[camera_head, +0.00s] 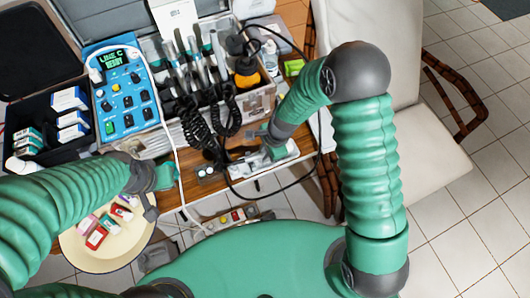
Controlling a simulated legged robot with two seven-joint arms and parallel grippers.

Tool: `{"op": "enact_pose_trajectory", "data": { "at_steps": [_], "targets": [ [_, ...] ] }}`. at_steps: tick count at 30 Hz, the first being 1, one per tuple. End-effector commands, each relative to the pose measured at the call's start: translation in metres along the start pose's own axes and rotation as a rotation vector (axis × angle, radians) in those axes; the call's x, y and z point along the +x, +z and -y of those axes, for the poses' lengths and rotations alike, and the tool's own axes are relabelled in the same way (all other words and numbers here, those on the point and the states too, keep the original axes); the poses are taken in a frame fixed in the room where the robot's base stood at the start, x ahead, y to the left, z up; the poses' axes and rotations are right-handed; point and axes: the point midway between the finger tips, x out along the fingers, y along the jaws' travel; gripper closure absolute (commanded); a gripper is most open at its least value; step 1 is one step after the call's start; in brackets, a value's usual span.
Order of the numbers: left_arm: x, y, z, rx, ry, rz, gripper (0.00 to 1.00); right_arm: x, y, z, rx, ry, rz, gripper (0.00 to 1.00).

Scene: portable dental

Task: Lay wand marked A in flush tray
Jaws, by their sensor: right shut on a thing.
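My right gripper (262,146) is over the pale flush tray (284,158) at the front right of the wooden table. It is shut on a slim wand, mostly hidden by the fingers; no letter on it is readable. Black coiled cords (212,122) hang close to its left. Several other wands (205,68) stand in a holder at the back of the case. My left gripper (160,192) is at the table's front left edge, fingers apart and empty.
A blue control unit (122,92) shows "LINE C READY". A black box (45,130) of cartons is at left. A round cream stool (112,247) with small boxes stands in front. A white hose and black cables cross the table. A beige chair (385,90) is at right.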

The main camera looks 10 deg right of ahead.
Motion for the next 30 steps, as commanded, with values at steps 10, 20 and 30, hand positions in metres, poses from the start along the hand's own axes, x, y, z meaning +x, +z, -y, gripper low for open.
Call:
{"op": "enact_pose_trajectory", "data": {
  "at_steps": [10,20,30],
  "targets": [
    [-0.0019,-0.0005,0.0,0.0,0.0,0.0,1.0,0.003,-0.0005,-0.0014,0.002,0.003,0.001,0.79],
    [-0.002,-0.0005,0.0,0.0,0.0,0.0,1.0,0.0023,-0.0004,-0.0015,0.001,0.002,0.0,0.57],
    [-0.0055,-0.0013,0.0,0.0,0.0,0.0,1.0,-0.0018,0.0001,-0.0014,0.001,0.002,0.001,0.57]
  ]
}}
